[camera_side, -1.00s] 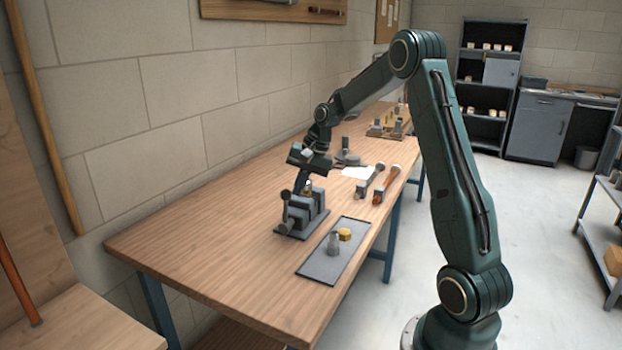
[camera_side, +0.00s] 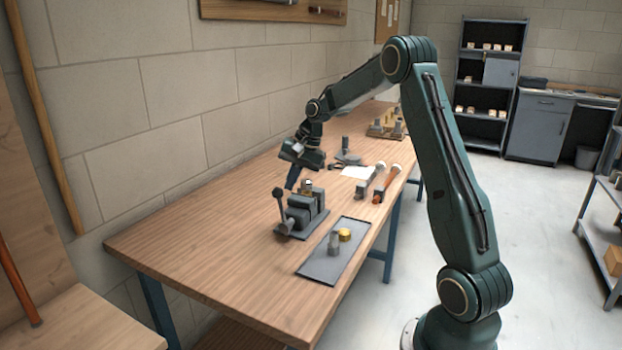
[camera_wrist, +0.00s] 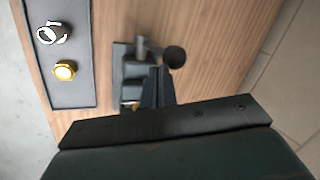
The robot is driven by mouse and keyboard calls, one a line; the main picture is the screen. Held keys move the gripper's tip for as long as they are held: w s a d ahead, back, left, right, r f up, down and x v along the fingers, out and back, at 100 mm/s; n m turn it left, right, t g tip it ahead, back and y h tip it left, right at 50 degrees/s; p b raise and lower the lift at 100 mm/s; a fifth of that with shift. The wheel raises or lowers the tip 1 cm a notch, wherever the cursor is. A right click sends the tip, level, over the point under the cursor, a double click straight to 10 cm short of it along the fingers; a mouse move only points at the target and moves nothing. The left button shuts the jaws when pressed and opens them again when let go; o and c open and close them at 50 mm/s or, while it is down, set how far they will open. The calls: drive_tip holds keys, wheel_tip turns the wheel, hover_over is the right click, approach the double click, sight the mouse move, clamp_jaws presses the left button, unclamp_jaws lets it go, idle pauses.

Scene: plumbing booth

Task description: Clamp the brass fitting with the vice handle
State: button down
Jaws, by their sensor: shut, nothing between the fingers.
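The grey vice (camera_side: 308,208) stands on its base plate on the bench; it also shows in the wrist view (camera_wrist: 132,70). A small brass fitting (camera_side: 307,186) shows at the top of the vice jaws, partly hidden in the wrist view. The vice handle (camera_side: 281,207) is a bar with a ball end, leaning left at the vice's near end; its dark ball shows in the wrist view (camera_wrist: 174,57). My gripper (camera_side: 289,187) is shut and empty, pointing down just behind the handle's ball. In the wrist view its fingertips (camera_wrist: 159,70) appear beside the ball; contact cannot be told.
A dark tray (camera_side: 318,268) right of the vice holds a yellow brass piece (camera_side: 345,235) and a grey metal piece (camera_side: 333,244). The bench left of the vice is clear.

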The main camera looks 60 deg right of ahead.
drive_tip(key=d+v, duration=0.1)
drive_tip(key=v, duration=1)
drive_tip(key=shift+r, duration=0.2)
drive_tip(key=shift+d, duration=0.1)
